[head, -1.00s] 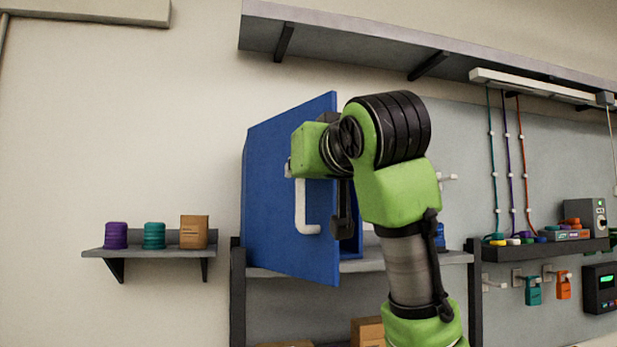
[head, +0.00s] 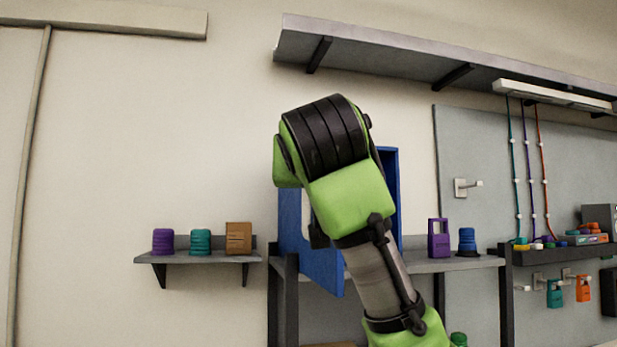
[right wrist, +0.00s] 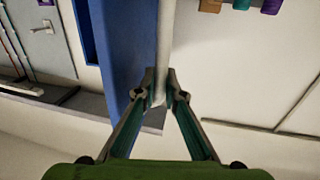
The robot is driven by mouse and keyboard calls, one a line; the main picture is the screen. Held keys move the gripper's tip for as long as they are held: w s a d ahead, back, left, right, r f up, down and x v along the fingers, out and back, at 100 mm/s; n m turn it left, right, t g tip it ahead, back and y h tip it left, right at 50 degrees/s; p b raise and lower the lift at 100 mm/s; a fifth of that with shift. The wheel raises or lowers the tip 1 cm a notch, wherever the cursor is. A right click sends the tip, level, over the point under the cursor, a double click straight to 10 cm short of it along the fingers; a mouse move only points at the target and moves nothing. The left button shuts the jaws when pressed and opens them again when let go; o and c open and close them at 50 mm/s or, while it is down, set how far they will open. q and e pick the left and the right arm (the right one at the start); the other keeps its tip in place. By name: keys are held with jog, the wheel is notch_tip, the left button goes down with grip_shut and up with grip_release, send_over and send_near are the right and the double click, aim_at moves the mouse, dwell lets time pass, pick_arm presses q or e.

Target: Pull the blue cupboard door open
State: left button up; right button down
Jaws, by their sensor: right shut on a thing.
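The blue cupboard door (head: 322,265) stands partly open in the head view, mostly hidden behind my green right arm. A strip of the blue cupboard body (head: 391,190) shows to the right of the arm. In the right wrist view the blue door (right wrist: 128,60) runs upright beside the white bar handle (right wrist: 165,45). My right gripper (right wrist: 160,88) is shut on the handle, with one finger on each side of it near its end. In the head view the arm hides that gripper and the handle. My left gripper is not in view.
A wall shelf (head: 205,258) at left holds a purple stack, a teal stack and a brown box (head: 238,238). A purple holder (head: 438,238) and a blue item (head: 467,241) stand on the bench (head: 455,265) at right. A long shelf (head: 400,60) hangs above.

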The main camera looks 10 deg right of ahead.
jog(key=shift+d+r, duration=0.15)
jog(key=shift+r, duration=0.05)
jog(key=c, duration=2.4)
grip_release()
jog(key=shift+s+f, duration=0.1)
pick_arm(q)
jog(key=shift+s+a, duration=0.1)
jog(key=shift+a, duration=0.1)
pick_arm(e)
jog(key=s+a, duration=0.1)
jog(key=s, duration=1)
jog(key=shift+s, duration=0.4)
